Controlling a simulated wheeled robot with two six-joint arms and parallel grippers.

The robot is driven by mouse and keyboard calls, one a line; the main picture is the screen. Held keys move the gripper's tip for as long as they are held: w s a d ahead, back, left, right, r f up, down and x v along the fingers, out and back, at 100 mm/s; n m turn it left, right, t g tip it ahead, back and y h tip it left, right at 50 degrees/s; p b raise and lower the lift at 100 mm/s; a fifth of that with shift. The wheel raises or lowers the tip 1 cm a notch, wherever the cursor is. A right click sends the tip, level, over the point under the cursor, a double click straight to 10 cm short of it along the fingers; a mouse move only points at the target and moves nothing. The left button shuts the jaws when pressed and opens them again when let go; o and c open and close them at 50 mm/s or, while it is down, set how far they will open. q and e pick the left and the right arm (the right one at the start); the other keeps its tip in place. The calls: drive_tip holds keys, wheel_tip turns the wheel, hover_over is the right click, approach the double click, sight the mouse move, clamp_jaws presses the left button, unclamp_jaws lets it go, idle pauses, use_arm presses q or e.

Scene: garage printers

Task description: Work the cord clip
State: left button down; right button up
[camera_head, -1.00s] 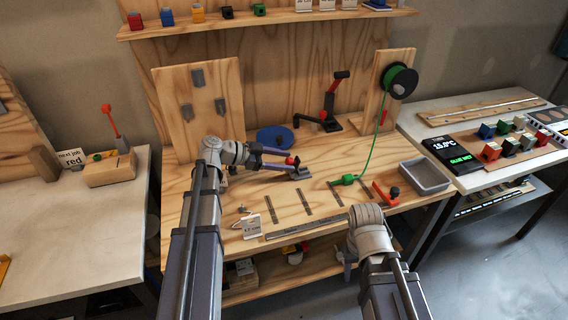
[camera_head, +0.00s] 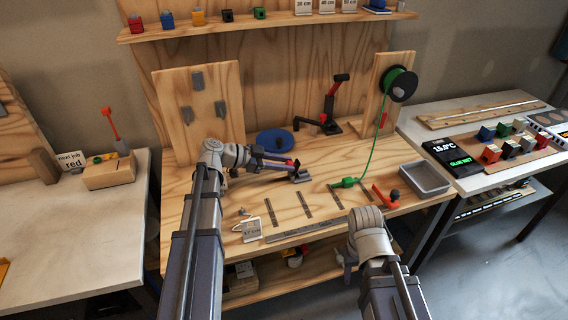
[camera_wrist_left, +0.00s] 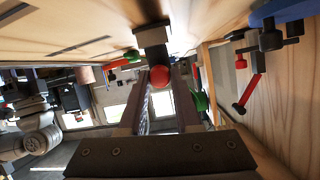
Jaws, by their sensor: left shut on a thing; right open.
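The cord clip (camera_head: 302,175) is a small dark grey piece with a red ball knob, on the wooden bench. A green cord (camera_head: 370,150) runs from the spool (camera_head: 401,82) down to a green end piece (camera_head: 347,182) on the bench, right of the clip. My right gripper (camera_head: 346,258) is low at the bench's front edge, mostly hidden by its own wrist.
A blue disc (camera_head: 274,138) and a red-handled black press (camera_head: 331,110) stand behind the clip. A grey tray (camera_head: 426,178) and a red-orange bracket (camera_head: 385,195) are at the right. Dark strips and a metal ruler (camera_head: 306,230) lie on the front of the bench.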

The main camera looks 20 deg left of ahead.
sight(297, 160)
use_arm(q)
drive_tip(key=shift+d+r+p, duration=0.1)
drive_tip(key=shift+r+p, duration=0.15)
drive_tip(key=shift+p, duration=0.35)
drive_tip(key=d+g+y+p, duration=0.1)
drive_tip(key=y+p, duration=0.1)
drive_tip(key=p, duration=0.1)
drive_tip(key=w+g+y+p, duration=0.1)
drive_tip(key=p, duration=0.2)
drive_tip(key=w+d+r+g+y+p, duration=0.1)
drive_tip(key=g+y+p, duration=0.1)
drive_tip(key=p, duration=0.2)
drive_tip(key=shift+d+y, duration=0.3)
drive_tip(key=shift+d, duration=0.05)
drive_tip(key=shift+w+d+f+g+y+p, duration=0.2)
drive_tip(key=shift+d+g+y+p, duration=0.2)
drive_tip(key=shift+y+p, duration=0.3)
drive_tip(key=shift+w+d+f+g+y+p, duration=0.15)
drive_tip(key=shift+g+y+p, duration=0.1)
drive_tip(key=shift+y, duration=0.15)
drive_tip(key=shift+w+d+f+g+y+p, duration=0.15)
drive_tip(key=shift+g+y, duration=0.1)
drive_tip(key=shift+y, duration=0.15)
drive_tip(key=shift+w+d+f+g+y, duration=0.2)
drive_tip(key=shift+d+g+y, duration=0.15)
drive_tip(key=shift+g+y, duration=0.25)
drive_tip(key=shift+d+f+g+y, duration=0.2)
drive_tip(key=shift+g+y, duration=0.1)
drive_tip(key=shift+y, duration=0.4)
